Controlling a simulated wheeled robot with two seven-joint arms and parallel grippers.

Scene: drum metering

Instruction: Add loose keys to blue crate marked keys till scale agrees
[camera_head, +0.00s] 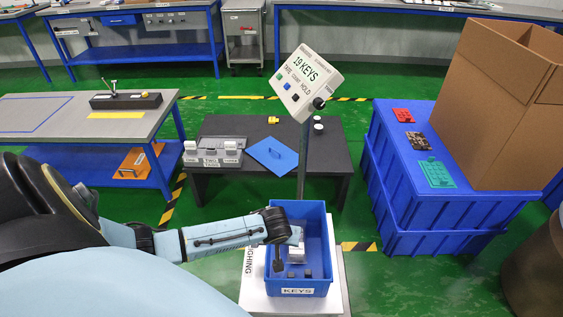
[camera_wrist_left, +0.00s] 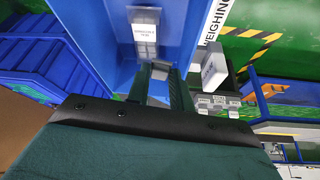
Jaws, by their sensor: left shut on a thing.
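The blue crate (camera_head: 314,221) marked KEYS stands upright on the white weighing platform (camera_head: 256,296). Several small dark pieces (camera_head: 308,273) lie on its floor near the front, and a pale labelled block (camera_head: 298,253) sits against an inner wall. The scale display (camera_head: 306,82) reads 19 KEYS. My left gripper (camera_head: 279,265) reaches down inside the crate. In the left wrist view its fingers (camera_wrist_left: 161,88) are shut on a small grey piece (camera_wrist_left: 159,74), apparently a key, partly hidden by the fingers. The crate's blue wall (camera_wrist_left: 101,30) shows beside them. My right gripper is not in view.
The display post (camera_head: 302,165) rises just behind the crate. Stacked blue containers (camera_head: 400,190) with a cardboard box (camera_head: 500,100) stand right.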

